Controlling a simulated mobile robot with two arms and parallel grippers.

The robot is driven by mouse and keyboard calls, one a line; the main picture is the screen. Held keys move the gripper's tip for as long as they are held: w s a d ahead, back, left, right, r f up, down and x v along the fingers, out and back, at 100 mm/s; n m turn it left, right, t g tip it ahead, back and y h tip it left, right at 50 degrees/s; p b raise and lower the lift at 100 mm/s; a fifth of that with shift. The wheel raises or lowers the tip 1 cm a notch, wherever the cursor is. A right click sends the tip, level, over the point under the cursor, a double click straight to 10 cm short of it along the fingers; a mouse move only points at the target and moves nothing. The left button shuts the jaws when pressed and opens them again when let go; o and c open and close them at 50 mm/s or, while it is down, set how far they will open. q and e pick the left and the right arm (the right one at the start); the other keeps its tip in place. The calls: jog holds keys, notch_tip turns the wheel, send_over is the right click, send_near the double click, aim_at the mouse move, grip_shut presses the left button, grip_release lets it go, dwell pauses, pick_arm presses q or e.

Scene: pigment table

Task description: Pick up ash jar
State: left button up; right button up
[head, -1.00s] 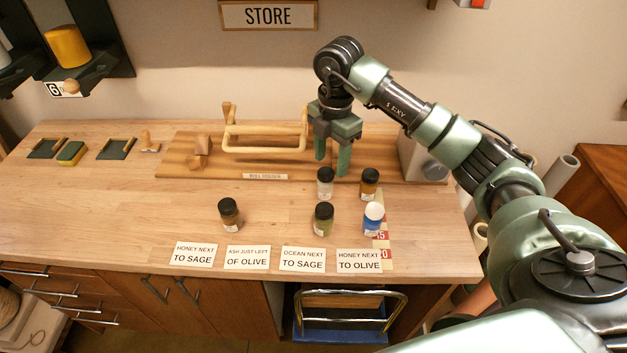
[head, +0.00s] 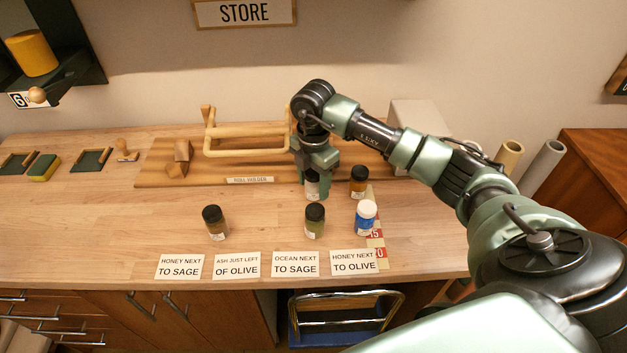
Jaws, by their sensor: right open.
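The ash jar (head: 312,189), pale grey, stands upright on the wooden table (head: 100,222) right of the middle. My right gripper (head: 314,180) is open and low over it, pointing down. The gripper hides the jar's top, and part of the fingers shows beside and behind the jar. I cannot tell whether the fingers touch it. My left gripper is not in view.
A green jar (head: 314,222) stands just in front, an amber jar (head: 358,182) to the right, and a blue jar (head: 366,219) with a white lid front right. A brown jar (head: 215,224) stands left. The roll holder (head: 250,153) is behind.

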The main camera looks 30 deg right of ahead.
jog(key=shift+f, duration=0.7)
grip_shut()
jog(key=shift+r, duration=0.1)
